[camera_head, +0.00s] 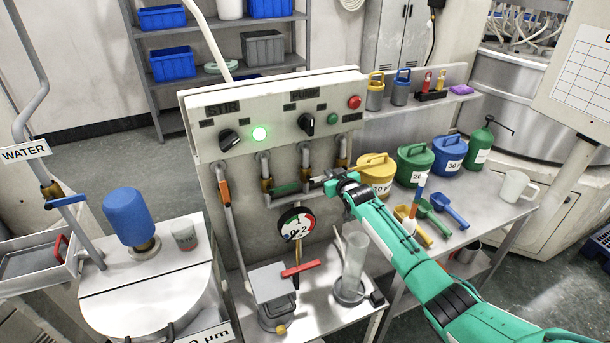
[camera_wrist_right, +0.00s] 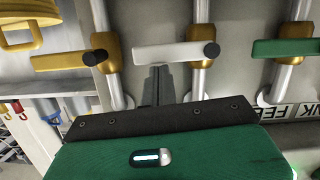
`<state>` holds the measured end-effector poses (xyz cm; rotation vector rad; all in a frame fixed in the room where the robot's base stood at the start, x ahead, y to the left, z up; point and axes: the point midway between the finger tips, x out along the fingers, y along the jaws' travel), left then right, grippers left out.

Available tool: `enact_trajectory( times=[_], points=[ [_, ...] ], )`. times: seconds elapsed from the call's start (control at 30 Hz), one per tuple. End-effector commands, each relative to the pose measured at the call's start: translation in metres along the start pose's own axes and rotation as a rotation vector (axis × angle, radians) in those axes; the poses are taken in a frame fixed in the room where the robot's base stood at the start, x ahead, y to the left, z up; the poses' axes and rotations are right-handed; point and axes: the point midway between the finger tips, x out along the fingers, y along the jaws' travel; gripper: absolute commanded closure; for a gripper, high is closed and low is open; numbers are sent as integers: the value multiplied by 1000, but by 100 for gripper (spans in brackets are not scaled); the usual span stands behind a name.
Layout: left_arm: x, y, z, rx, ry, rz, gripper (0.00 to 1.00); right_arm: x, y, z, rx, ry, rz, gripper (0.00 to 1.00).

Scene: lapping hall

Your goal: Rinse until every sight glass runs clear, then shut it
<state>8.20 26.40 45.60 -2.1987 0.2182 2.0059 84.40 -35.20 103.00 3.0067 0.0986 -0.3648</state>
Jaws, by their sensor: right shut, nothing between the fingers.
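A panel (camera_head: 285,105) carries a STIR knob (camera_head: 228,140), a second knob (camera_head: 306,124) and a lit green lamp (camera_head: 260,134). Below it, pipes carry valves with a green handle (camera_head: 286,188), a white handle (camera_head: 316,179) and a yellow handle (camera_wrist_right: 70,60). In the right wrist view the green handle (camera_wrist_right: 285,47) and white handle (camera_wrist_right: 165,53) lie crosswise to their pipes. My right gripper (camera_head: 328,178) is shut and empty; its tips (camera_wrist_right: 158,70) are at the white handle, contact unclear. I cannot make out the sight glasses clearly. My left gripper is out of view.
A gauge (camera_head: 296,222), a red lever (camera_head: 300,269) and a glass cylinder (camera_head: 354,258) are below the valves. Yellow, green and blue cans and scoops (camera_head: 441,206) crowd the right bench. The WATER pipe's blue handle (camera_head: 68,201) and a blue-topped vessel (camera_head: 130,215) are left.

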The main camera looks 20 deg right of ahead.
Motion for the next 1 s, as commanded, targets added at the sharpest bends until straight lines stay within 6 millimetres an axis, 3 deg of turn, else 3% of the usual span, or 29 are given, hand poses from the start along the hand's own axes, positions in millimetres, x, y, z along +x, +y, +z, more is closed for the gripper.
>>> enact_trajectory(
  times=[0.33, 0.6, 0.67, 1.0],
  points=[
    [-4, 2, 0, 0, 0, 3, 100, -1, 1, -6, -1, 1, 0, 100],
    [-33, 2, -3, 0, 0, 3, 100, -5, 4, -49, 0, 2, 2, 100],
    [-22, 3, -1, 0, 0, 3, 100, -11, 3, -37, -1, -1, 1, 100],
    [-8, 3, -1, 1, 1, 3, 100, -56, 4, -37, -2, 1, 2, 100]
  ],
)
